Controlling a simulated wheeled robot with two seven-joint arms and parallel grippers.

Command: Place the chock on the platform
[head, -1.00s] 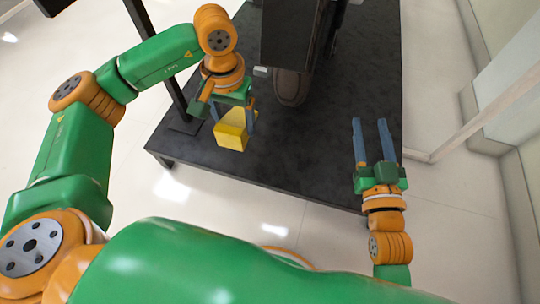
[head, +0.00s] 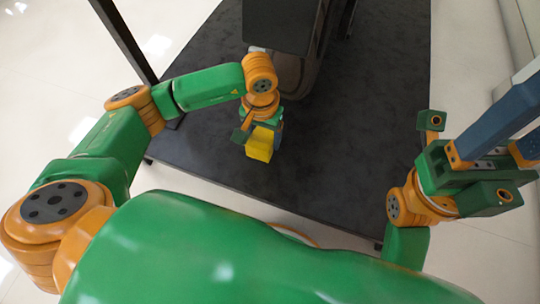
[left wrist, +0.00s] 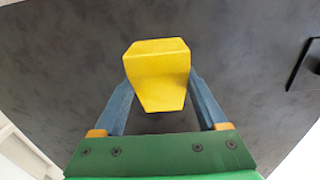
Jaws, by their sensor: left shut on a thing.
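The yellow chock (head: 259,146) is held in my left gripper (head: 264,131), over the front part of the dark platform (head: 340,150). In the left wrist view the chock (left wrist: 158,70) sits between the two blue fingers, which press on its sides. The platform (left wrist: 70,60) fills the background there. I cannot tell whether the chock touches the platform or hangs just above it. My right gripper (head: 506,146) is raised at the right edge of the head view, empty, with its blue fingers apart and their tips cut off by the frame.
A dark wheel (head: 291,78) stands on the platform just behind my left gripper, under a black block (head: 278,25). A black post (head: 124,40) rises at the left. The platform's right part is clear. Pale floor (head: 480,255) surrounds it.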

